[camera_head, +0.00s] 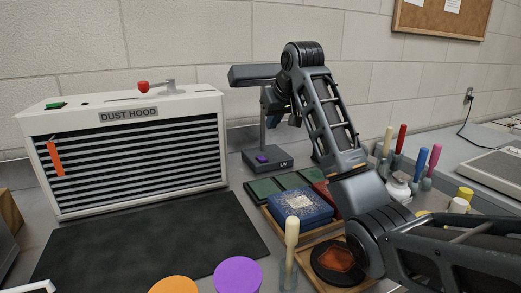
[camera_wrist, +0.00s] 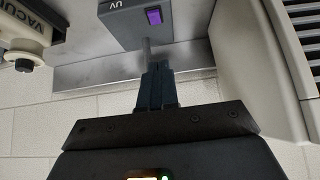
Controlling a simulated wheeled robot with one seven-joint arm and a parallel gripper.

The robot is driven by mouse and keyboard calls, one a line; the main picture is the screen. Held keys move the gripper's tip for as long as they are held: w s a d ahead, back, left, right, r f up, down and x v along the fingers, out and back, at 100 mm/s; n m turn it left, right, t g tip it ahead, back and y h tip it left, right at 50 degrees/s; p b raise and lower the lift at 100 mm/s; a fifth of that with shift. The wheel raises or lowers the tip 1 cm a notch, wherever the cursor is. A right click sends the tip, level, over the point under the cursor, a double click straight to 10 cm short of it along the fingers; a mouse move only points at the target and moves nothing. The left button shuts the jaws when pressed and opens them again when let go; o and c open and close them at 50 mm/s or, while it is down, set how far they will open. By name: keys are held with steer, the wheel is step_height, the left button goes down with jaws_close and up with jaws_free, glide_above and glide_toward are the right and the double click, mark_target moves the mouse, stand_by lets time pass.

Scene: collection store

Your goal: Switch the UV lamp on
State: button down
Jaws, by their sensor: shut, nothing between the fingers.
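The UV lamp stands on the bench right of the dust hood. Its grey base (camera_head: 284,163) bears the label UV, and a purple rocker switch (camera_head: 262,158) sits on it. The lamp head (camera_head: 252,73) is a dark bar on a post above the base. My gripper (camera_head: 271,120) is above the base, close to the post. In the wrist view, which is upside down, the base (camera_wrist: 125,27) and purple switch (camera_wrist: 154,16) show beyond my shut, empty fingers (camera_wrist: 157,66). The fingertips look apart from the switch. I cannot tell whether the lamp is lit.
The white dust hood (camera_head: 130,105) has a red-knobbed lever (camera_head: 160,86) on top. A dark mat (camera_head: 150,245) lies in front. A blue box (camera_head: 300,205) on a wooden tray and several coloured-handled tools (camera_head: 421,160) crowd the right. A vacuum unit (camera_wrist: 25,30) shows in the wrist view.

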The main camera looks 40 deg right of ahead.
glide_above(261, 159)
steer(key=s, duration=0.2)
step_height(261, 159, down, 8)
steer(key=shift+w+a+r, duration=0.1)
steer(key=shift+w+r, duration=0.05)
steer(key=shift+r, duration=0.1)
step_height(261, 159, down, 3)
steer(key=shift+f, duration=0.65)
steer(key=shift+s+a+f, duration=0.15)
steer(key=shift+s+f, duration=0.05)
steer(key=shift+f, duration=0.2)
steer(key=shift+r+t, duration=0.1)
steer(key=shift+t, duration=0.2)
